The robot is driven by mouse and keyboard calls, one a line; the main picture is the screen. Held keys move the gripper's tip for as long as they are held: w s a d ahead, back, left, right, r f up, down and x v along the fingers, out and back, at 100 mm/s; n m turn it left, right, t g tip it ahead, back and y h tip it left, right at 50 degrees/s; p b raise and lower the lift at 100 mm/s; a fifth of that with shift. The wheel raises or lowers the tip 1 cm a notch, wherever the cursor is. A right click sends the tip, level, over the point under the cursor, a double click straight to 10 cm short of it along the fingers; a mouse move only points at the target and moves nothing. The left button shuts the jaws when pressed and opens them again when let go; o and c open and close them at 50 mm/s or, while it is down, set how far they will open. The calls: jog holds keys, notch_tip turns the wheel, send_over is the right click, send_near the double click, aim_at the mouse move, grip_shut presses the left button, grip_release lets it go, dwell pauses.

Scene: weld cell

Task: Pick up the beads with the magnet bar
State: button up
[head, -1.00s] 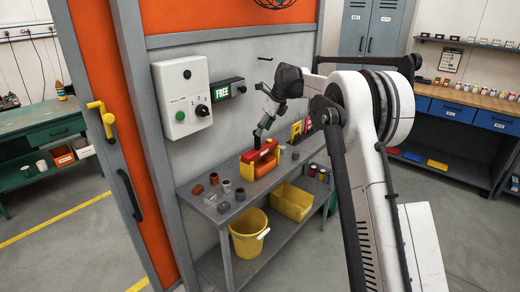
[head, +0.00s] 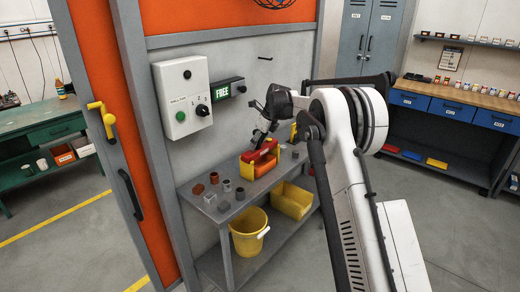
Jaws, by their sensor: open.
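A red and yellow block-like thing (head: 246,158) stands on the grey wall bench; it may be the magnet bar, but I cannot tell for sure. My gripper (head: 258,139) is open, pointing down at the top of this thing from above. Whether the fingers touch it or are around a handle is too small to tell. Loose beads cannot be made out. Small grey and brown pots stand left of the red and yellow thing, among them a brown one (head: 214,177) and a grey one (head: 226,185).
The grey bench (head: 262,190) has a lower shelf with a yellow bucket (head: 245,240) and a yellow bin (head: 292,203). A white control box (head: 180,110) and a lit FREE sign (head: 222,91) are on the wall behind. Open floor lies right of the bench.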

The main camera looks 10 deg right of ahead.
aim_at(255, 131)
grip_shut()
jog(key=shift+r, duration=0.15)
jog(key=shift+r, duration=0.25)
jog(key=r, duration=0.2)
jog(key=r+b, duration=0.1)
jog(key=shift+a+r, duration=0.35)
jog(key=shift+a, duration=0.05)
jog(key=a+r+b, duration=0.1)
jog(key=a+r, duration=0.5)
jog(key=a, duration=0.4)
jog(key=shift+s+a+r, duration=0.25)
jog(key=shift+s+a, duration=0.15)
jog(key=shift+s, duration=0.05)
